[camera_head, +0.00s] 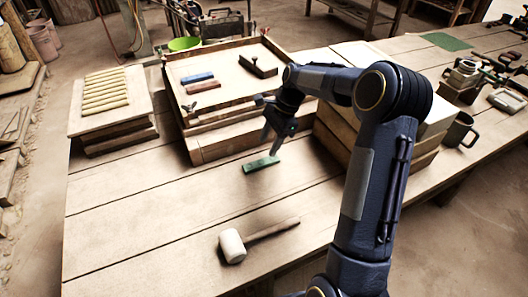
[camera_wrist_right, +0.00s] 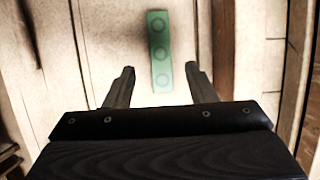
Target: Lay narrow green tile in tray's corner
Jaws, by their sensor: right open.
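The narrow green tile (camera_head: 261,164) lies flat on the wooden table, in front of the wooden tray. The tray (camera_head: 225,71) is a raised wooden bed holding a blue tile (camera_head: 197,78) and a brown tile (camera_head: 204,88). My left gripper is not in view.
A white-headed mallet (camera_head: 232,245) lies in front on the table. A board with several yellowish rods (camera_head: 105,90) stands at left. Stacked wooden blocks (camera_head: 330,128) sit right of the gripper, behind my arm. A dark handled block (camera_head: 259,67) is on the tray. The table's front left is clear.

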